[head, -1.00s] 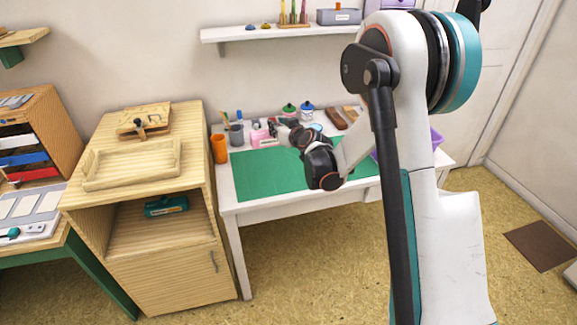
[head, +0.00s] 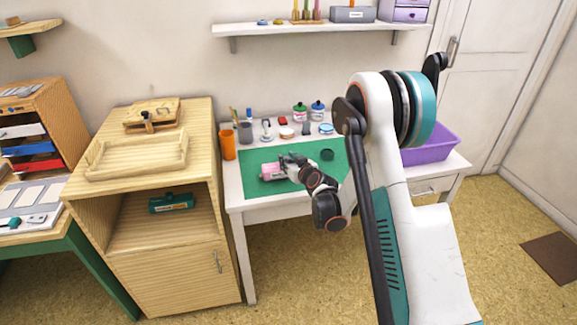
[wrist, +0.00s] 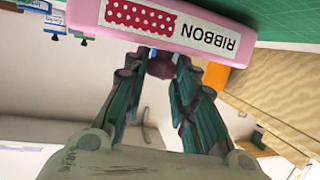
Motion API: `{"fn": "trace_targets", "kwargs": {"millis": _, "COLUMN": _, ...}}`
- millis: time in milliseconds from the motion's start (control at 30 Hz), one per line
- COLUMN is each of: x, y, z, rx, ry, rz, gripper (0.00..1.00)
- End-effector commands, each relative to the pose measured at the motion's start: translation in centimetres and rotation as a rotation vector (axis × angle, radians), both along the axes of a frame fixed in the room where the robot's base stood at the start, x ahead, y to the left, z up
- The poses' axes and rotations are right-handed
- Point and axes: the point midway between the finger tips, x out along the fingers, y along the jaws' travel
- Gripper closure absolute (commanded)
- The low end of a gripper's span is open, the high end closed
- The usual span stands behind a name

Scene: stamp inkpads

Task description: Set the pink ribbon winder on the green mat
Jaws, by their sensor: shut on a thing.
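The pink ribbon winder (head: 271,171) is over the left part of the green mat (head: 258,189) on the white table. In the wrist view the pink ribbon winder (wrist: 215,30) shows a "RIBBON" label and a red strip with white dots. My gripper (head: 288,162) is shut on the winder from its right side; in the wrist view the fingertips (wrist: 162,62) meet at its edge. The green mat also shows behind it in the wrist view (wrist: 285,18). I cannot tell whether the winder touches the mat.
An orange cup (head: 228,145) stands left of the mat. Jars, stamps and small tools line the table's back edge. A purple bin (head: 430,147) stands at the table's right end.

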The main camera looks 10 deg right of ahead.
Motion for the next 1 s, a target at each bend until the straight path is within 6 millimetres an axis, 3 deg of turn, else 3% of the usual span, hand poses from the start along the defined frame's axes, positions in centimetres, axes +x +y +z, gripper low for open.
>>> {"fn": "trace_targets", "kwargs": {"millis": 400, "x": -0.01, "y": 0.0, "z": -0.81, "rx": 0.0, "ry": 0.0, "rz": 0.0, "gripper": 1.0}}
{"fn": "trace_targets", "kwargs": {"millis": 433, "x": -0.02, "y": 0.0, "z": -0.77, "rx": 0.0, "ry": 0.0, "rz": 0.0, "gripper": 0.68}}
{"fn": "trace_targets", "kwargs": {"millis": 500, "x": -0.02, "y": 0.0, "z": -0.77, "rx": 0.0, "ry": 0.0, "rz": 0.0, "gripper": 0.55}}
{"fn": "trace_targets", "kwargs": {"millis": 1000, "x": -0.1, "y": 0.29, "z": -0.12, "rx": 0.001, "ry": 0.0, "rz": 0.0, "gripper": 0.55}}
